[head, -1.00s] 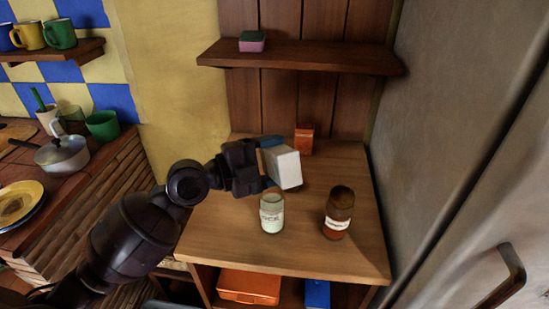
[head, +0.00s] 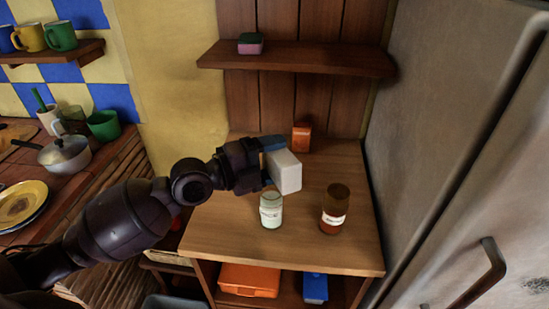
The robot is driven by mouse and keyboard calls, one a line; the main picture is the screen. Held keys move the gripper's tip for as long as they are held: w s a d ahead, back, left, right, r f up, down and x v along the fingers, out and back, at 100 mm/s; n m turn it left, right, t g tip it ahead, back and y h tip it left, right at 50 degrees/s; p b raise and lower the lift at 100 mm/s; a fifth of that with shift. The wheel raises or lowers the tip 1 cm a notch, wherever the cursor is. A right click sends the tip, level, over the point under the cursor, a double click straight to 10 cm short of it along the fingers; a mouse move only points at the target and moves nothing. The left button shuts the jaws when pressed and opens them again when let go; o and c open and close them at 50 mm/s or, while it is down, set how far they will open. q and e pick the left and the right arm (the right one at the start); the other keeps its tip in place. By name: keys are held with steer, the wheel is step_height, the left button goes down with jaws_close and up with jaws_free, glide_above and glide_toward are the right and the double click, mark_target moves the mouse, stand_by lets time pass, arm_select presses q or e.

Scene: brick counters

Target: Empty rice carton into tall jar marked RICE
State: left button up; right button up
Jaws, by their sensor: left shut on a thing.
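My left gripper (head: 268,165) is shut on a white carton with a blue end (head: 286,172). The carton is held tilted above the wooden counter, just behind and above a clear glass jar (head: 271,211). The jar stands upright, has a pale label and looks whitish inside; its lettering is too small to read for certain. The carton and jar look close, but I cannot tell whether anything pours between them. My right gripper is not in view.
A brown jar with a white label (head: 334,209) stands right of the clear jar. An orange box (head: 301,138) stands at the back of the counter (head: 230,238). A shelf (head: 300,59) hangs above, and a fridge (head: 450,130) borders the right.

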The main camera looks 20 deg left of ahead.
arm_select(q)
steer(key=m, duration=0.3)
steer(key=shift+s+d+r+m, duration=0.25)
steer(key=shift+d+r+m, duration=0.05)
steer(key=shift+r, duration=0.1)
steer(key=shift+s+d+r+m, duration=0.1)
steer(key=shift+s+m, duration=0.05)
steer(key=shift+m, duration=0.65)
steer(key=shift+r+m, duration=0.2)
steer(key=shift+m, duration=0.2)
steer(key=m, duration=0.1)
steer(key=r+m, duration=0.1)
steer(key=shift+r+m+b, duration=0.3)
steer(key=shift+m+b, duration=0.05)
steer(key=shift+m, duration=0.05)
steer(key=shift+r+m, duration=0.75)
steer(key=shift+m, duration=0.45)
steer(key=shift+s+r+m, duration=0.1)
steer(key=shift+r+m, duration=0.1)
steer(key=shift+m, duration=0.2)
steer(key=shift+d, duration=0.1)
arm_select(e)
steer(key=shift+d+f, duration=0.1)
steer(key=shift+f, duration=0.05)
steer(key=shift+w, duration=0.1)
